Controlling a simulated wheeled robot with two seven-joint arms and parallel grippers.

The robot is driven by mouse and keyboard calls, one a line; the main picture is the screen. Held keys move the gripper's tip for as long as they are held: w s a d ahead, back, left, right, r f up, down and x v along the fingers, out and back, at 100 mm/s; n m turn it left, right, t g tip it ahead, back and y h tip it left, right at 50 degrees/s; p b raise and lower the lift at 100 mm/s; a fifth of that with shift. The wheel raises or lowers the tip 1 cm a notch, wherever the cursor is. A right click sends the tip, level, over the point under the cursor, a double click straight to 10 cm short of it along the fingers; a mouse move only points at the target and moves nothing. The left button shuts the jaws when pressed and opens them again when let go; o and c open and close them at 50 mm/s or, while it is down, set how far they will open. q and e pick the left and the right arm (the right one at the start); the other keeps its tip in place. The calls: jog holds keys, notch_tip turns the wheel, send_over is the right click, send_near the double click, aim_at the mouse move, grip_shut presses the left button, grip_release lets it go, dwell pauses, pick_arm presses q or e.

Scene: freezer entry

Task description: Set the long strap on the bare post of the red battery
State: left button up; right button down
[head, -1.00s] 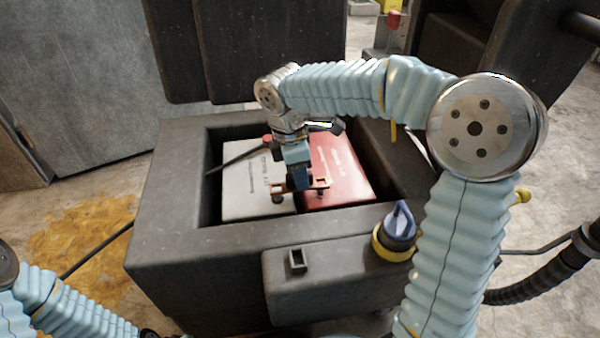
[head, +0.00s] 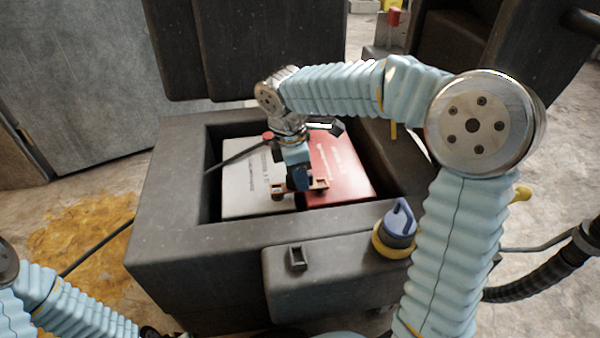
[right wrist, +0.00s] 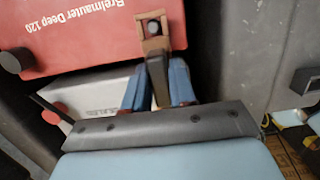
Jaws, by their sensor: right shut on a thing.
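The long strap (head: 318,185) is copper-brown, with a raised ring at each end. My right gripper (head: 300,183) is shut on its middle and holds it level across the near ends of the red battery (head: 343,175) and the pale grey battery (head: 240,195). In the right wrist view, my right gripper (right wrist: 158,88) grips the strap (right wrist: 154,50). A dark round post end (right wrist: 154,27) shows inside its far ring over the red battery (right wrist: 90,35). The ring at the grey battery is hidden there. Whether the strap rests fully down I cannot tell. My left gripper is out of view.
The batteries sit in a dark open-topped box (head: 170,190) with raised walls. A black cable (head: 235,157) with a red-topped end (head: 267,136) reaches the grey battery. A blue knob with a yellow ring (head: 398,228) and a small square socket (head: 298,260) are on the front ledge.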

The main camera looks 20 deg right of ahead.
jog(key=shift+f+b, duration=0.4)
jog(key=shift+f, duration=0.45)
jog(key=c, duration=0.8)
grip_release()
jog(key=shift+c, duration=0.2)
notch_tip(320, 180, up, 14)
jog(key=a+p, duration=0.2)
jog(key=shift+w+f, duration=0.2)
jog(key=shift+w, duration=0.1)
